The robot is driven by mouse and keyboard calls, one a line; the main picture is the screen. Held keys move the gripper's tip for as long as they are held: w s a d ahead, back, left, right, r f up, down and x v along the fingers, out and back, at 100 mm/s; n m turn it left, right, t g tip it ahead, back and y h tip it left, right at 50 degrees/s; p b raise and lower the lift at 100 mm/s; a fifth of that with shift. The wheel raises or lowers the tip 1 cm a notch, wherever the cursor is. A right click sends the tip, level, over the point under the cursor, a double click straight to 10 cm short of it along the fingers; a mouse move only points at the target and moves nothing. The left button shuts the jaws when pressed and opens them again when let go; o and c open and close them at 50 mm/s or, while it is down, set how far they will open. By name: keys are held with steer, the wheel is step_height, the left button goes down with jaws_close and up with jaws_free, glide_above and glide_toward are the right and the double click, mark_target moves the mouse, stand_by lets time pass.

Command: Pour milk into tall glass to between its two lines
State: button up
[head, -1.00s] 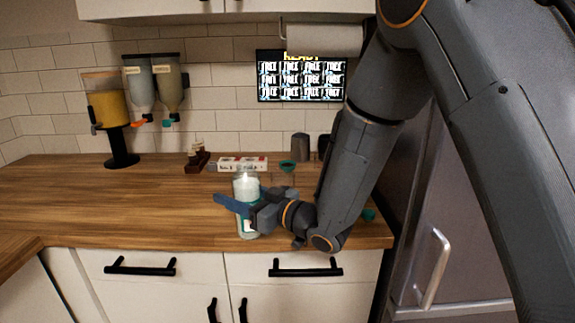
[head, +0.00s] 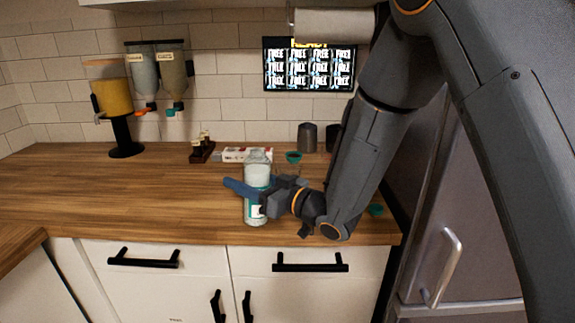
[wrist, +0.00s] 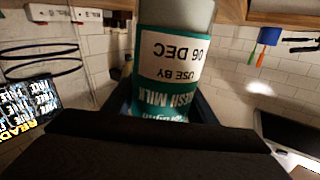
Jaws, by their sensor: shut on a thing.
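A clear milk bottle (head: 257,172) with white milk and a green-and-white label stands upright near the counter's front edge. My gripper (head: 250,192) is shut around its middle from the right, with a blue finger showing at its left. In the wrist view the label (wrist: 172,60) reads "USE BY 06 DEC" upside down, with the dark gripper body below it. I cannot tell whether the bottle's base touches the counter. Two dark rings on a clear vessel, probably the tall glass (wrist: 42,60), show left of the bottle. In the head view the glass is too faint behind the bottle and gripper to make out.
A red-and-white box (head: 233,154), a brown rack with small bottles (head: 202,150), a teal-rimmed cup (head: 293,157) and a grey canister (head: 307,137) stand behind. A yellow dispenser (head: 108,97) is at the left. The wooden counter (head: 120,200) is clear at left.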

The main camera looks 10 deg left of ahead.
mark_target(246, 163)
steer(key=shift+d+r+m, duration=0.1)
steer(key=shift+r+m, duration=0.1)
steer(key=shift+m, duration=0.3)
step_height(246, 163, up, 2)
steer(key=shift+w+m+p, duration=0.1)
steer(key=shift+m+p, duration=0.4)
steer(key=shift+p, duration=0.45)
steer(key=shift+w+d+r+m+t+p, duration=0.15)
steer(key=shift+r+m+t+p, duration=0.15)
steer(key=shift+r+m+p, duration=0.35)
steer(key=m, duration=0.1)
steer(key=r+m+p, duration=0.1)
steer(key=w+r+m+p, duration=0.1)
steer(key=shift+d+r+m+t+y, duration=0.2)
steer(key=shift+d+m+t+y, duration=0.1)
steer(key=shift+t, duration=0.1)
steer(key=shift+s+a+r+m+p, duration=0.15)
steer(key=shift+r+m+p, duration=0.35)
steer(key=shift+m, duration=0.35)
steer(key=shift+f, duration=0.35)
steer(key=shift+s+a+f+m+t+b, duration=0.1)
steer(key=shift+s+f+m+t+b, duration=0.1)
steer(key=shift+f+m, duration=0.3)
steer(key=shift+s+a+f+m+t+b, duration=0.1)
steer(key=shift+f+m+t+b, duration=0.1)
steer(key=shift+f+m, duration=0.25)
steer(key=shift+m+p, duration=0.35)
steer(key=shift+m, duration=0.6)
